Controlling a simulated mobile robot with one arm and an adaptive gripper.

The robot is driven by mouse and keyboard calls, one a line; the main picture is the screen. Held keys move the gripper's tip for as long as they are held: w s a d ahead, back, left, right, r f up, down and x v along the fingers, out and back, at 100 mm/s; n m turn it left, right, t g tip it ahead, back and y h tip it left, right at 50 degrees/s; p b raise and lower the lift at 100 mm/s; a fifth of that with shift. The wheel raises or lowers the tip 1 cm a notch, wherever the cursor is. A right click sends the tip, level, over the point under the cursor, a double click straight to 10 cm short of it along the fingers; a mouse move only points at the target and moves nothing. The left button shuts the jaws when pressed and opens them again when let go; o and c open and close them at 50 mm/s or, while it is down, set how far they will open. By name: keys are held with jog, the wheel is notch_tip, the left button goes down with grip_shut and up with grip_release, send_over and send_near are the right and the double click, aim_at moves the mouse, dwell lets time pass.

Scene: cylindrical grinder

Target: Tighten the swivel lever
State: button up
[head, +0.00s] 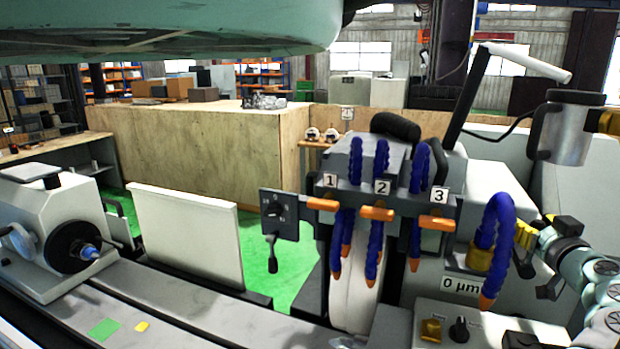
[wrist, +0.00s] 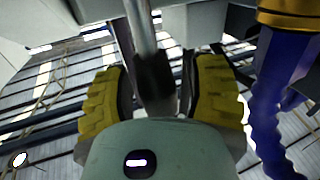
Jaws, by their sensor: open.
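In the wrist view, a lever with a metal shaft and a dark grip (wrist: 152,80) stands between the two yellow-padded fingers of my gripper (wrist: 162,92). The fingers are apart, with a gap visible on each side of the grip. In the head view, my gripper (head: 544,238) is at the right, beside a blue coolant hose (head: 497,222). A small dark lever part (head: 551,287) shows just below it; I cannot tell whether it is the same lever. Another lever with a black handle (head: 272,264) hangs from a dark panel left of the grinding wheel.
The blue hose and its gold fitting (wrist: 290,18) are close to the right finger in the wrist view. Numbered hoses with orange valves (head: 377,213) hang over the wheel (head: 354,295). A control panel with a black knob (head: 459,329) lies below my gripper.

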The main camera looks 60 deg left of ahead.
grip_shut()
dwell(0.6)
